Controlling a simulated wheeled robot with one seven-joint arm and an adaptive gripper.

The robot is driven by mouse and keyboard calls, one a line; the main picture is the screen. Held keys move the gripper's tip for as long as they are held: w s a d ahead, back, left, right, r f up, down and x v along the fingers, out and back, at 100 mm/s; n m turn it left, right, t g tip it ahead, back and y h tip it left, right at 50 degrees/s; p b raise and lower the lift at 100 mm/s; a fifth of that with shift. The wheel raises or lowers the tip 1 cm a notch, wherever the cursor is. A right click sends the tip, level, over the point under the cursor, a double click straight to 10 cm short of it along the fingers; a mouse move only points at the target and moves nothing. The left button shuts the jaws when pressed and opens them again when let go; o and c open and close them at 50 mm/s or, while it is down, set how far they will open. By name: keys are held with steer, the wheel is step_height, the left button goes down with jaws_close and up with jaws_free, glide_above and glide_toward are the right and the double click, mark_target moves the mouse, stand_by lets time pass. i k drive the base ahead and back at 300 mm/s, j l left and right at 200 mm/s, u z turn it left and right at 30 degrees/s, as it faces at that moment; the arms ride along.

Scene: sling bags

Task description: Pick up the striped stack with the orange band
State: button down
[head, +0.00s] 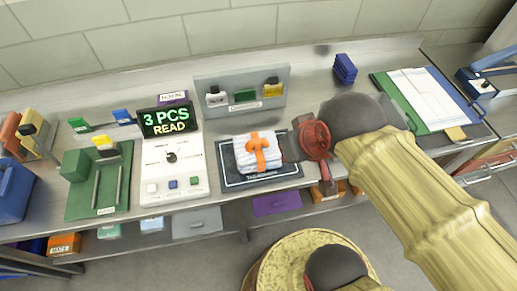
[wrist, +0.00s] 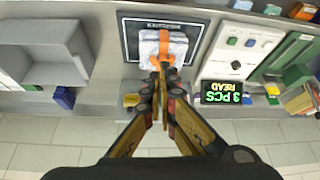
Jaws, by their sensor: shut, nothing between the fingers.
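The striped stack (head: 258,153) is a white and grey block tied with an orange band (head: 262,146). It lies on a dark mat (head: 235,180) on the bench. The stack also shows at the top centre of the wrist view (wrist: 150,46). My gripper (wrist: 161,72) is shut and empty, its fingertips at the edge of the stack as seen in the wrist view. Whether they touch it I cannot tell. In the head view my gripper (head: 290,147) is just right of the stack, partly hidden by my wrist.
A white panel (head: 150,160) with a lit "3 PCS READ" display (head: 168,121) stands left of the mat. A grey rack (head: 243,76) stands behind it. Bench is clear between rack and blue stack.

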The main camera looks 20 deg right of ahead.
mark_target(255, 151)
steer(key=k+j+z, duration=0.2)
steer(key=k+z, duration=0.2)
steer(key=k+j+z, duration=0.1)
steer(key=k+z, duration=0.25)
